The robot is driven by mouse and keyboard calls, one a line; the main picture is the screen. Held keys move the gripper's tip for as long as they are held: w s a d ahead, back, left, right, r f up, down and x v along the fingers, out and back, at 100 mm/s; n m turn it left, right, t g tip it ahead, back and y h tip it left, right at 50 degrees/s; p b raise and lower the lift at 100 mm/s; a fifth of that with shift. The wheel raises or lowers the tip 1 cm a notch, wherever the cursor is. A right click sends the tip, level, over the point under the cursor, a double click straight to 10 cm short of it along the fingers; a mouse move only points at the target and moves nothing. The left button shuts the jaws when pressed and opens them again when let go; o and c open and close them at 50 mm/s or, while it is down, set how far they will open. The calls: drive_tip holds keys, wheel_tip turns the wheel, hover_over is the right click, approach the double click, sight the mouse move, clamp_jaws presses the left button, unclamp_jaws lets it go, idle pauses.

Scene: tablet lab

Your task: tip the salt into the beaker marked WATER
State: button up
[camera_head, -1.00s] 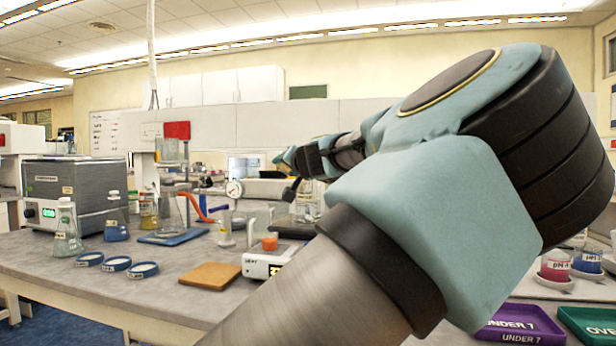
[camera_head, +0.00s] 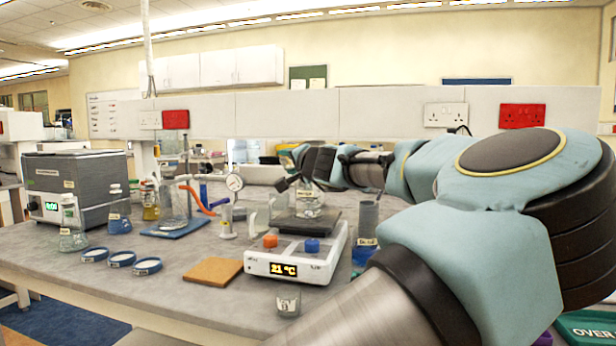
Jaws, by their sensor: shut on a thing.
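A clear glass beaker (camera_head: 309,205) stands on the dark top plate of a white hotplate (camera_head: 310,262), which reads 21 °C. Its label is too small to read, so I cannot confirm it says WATER. My gripper (camera_head: 284,186) is small and far off, at the beaker's upper left, with its dark fingers low beside the rim. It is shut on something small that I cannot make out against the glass. I see no salt. My arm reaches in from the right.
A small labelled glass (camera_head: 288,302) stands before the hotplate, near the bench's front edge. A brown mat (camera_head: 213,271) and several blue-rimmed dishes (camera_head: 121,259) lie to the left. A grey cylinder (camera_head: 367,218) stands right.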

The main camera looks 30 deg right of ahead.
drive_tip(key=shift+d+r+m+p, duration=0.2)
drive_tip(key=shift+r+m+p, duration=0.2)
drive_tip(key=shift+m+p, duration=0.4)
drive_tip(key=p, duration=0.1)
drive_tip(key=d+m+p, duration=0.1)
drive_tip(key=shift+s+r+p, duration=0.1)
drive_tip(key=shift+r+p, duration=0.15)
drive_tip(key=shift+p, duration=0.05)
drive_tip(key=shift+f+m+b, duration=0.3)
drive_tip(key=shift+f+b, duration=0.3)
drive_tip(key=shift+b, duration=0.15)
drive_tip(key=shift+d+f+m+t, duration=0.1)
drive_tip(key=shift+f+m+t, duration=0.1)
drive_tip(key=shift+m+t, duration=0.15)
drive_tip(key=shift+s+d+r+m+t+b, duration=0.1)
drive_tip(key=shift+d+r+m+b, duration=0.1)
drive_tip(key=shift+m, duration=0.65)
drive_tip(key=shift+d+r+m+t+b, duration=0.1)
drive_tip(key=shift+d+m+t+b, duration=0.05)
drive_tip(key=shift+m, duration=0.7)
drive_tip(key=shift+s+d+r+m+t+b, duration=0.1)
drive_tip(key=shift+d+m+b, duration=0.1)
drive_tip(key=shift+m, duration=0.65)
